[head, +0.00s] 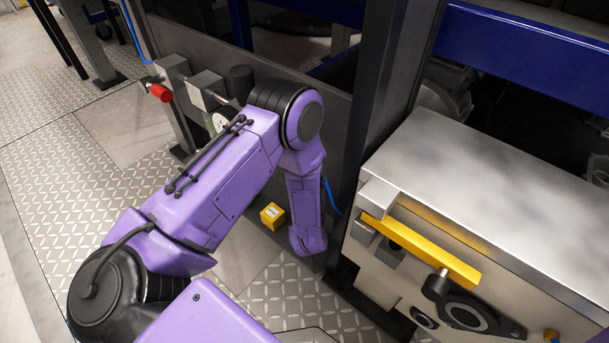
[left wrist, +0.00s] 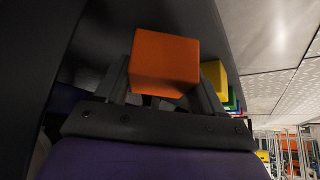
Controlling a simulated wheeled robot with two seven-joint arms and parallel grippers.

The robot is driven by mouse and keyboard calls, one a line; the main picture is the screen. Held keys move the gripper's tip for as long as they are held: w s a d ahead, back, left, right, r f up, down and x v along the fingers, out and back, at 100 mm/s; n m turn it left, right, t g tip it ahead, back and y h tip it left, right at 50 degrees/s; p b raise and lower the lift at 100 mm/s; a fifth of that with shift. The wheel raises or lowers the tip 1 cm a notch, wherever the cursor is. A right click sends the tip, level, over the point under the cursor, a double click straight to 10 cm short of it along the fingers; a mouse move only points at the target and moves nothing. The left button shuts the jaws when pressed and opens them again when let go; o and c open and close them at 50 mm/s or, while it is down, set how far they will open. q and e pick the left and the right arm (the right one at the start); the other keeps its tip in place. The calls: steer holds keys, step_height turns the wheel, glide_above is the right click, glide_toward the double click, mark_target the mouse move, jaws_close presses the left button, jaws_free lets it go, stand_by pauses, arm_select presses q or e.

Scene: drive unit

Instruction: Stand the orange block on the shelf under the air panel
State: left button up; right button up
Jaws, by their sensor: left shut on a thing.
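My left gripper (left wrist: 162,85) is shut on the orange block (left wrist: 165,62), which sits between its two fingers in the left wrist view. In the head view my left arm reaches across to the dark air panel (head: 335,125) and bends down in front of it. Its forearm hides the gripper and the orange block there. A yellow block (head: 272,215) shows low by the panel, beside my forearm. The shelf is mostly hidden by my arm. I cannot tell whether the orange block touches it. My right gripper is not in view.
In the left wrist view the yellow block (left wrist: 214,80) is close behind the orange one, with a green block (left wrist: 233,98) beyond. A red valve handle (head: 160,92) sticks out at the panel's left. A metal-topped cabinet (head: 480,190) with a yellow bar stands at right.

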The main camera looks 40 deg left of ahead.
arm_select(q)
steer(key=f, duration=0.2)
steer(key=f+b, duration=0.1)
steer(key=shift+w+a+f, duration=0.15)
steer(key=shift+a+f, duration=0.05)
steer(key=shift+f, duration=0.2)
steer(key=shift+r, duration=0.15)
steer(key=o, duration=1.4)
steer(key=p+v, duration=0.5)
steer(key=v, duration=0.7)
